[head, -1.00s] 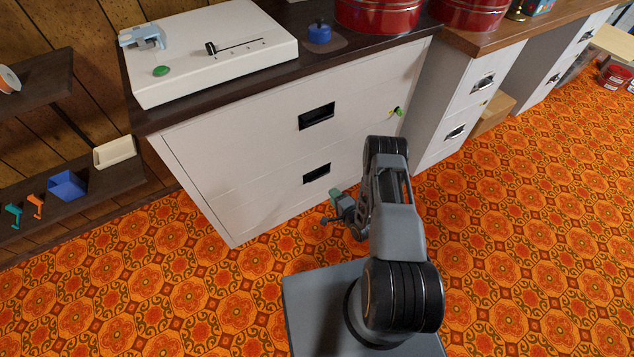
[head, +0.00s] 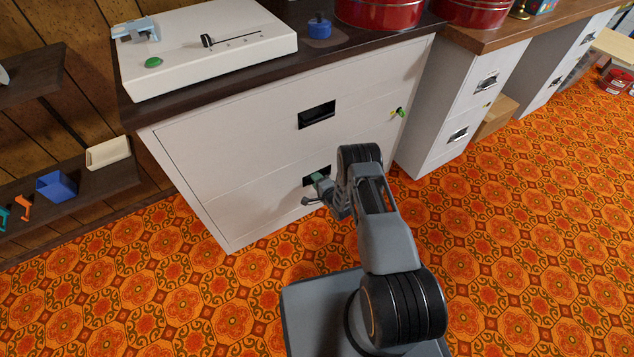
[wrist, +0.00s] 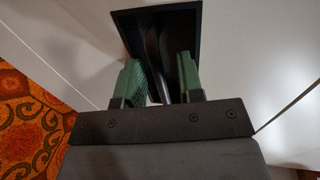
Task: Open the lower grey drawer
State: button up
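The lower drawer (head: 255,208) is the bottom front of the light grey cabinet, and it looks shut. Its dark recessed handle (head: 308,182) is partly hidden by my gripper (head: 316,191) in the head view. In the wrist view, the black handle recess (wrist: 190,18) is straight ahead, with a dark bar (wrist: 153,50) running down its middle. My gripper's two green fingers (wrist: 159,72) are apart, one on each side of that bar, with their tips at or just inside the recess. I cannot tell whether they touch the bar.
The upper drawer (head: 220,145) is shut, with its own dark handle (head: 317,114) and a key (head: 398,112) at its right. A white device (head: 205,50) stands on the dark top. A shelf (head: 110,182) is at left. Patterned floor (head: 190,300) in front of the cabinet is clear.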

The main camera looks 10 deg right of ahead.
jog(key=shift+w, duration=0.1)
jog(key=shift+c, duration=0.2)
grip_shut()
dwell(0.4)
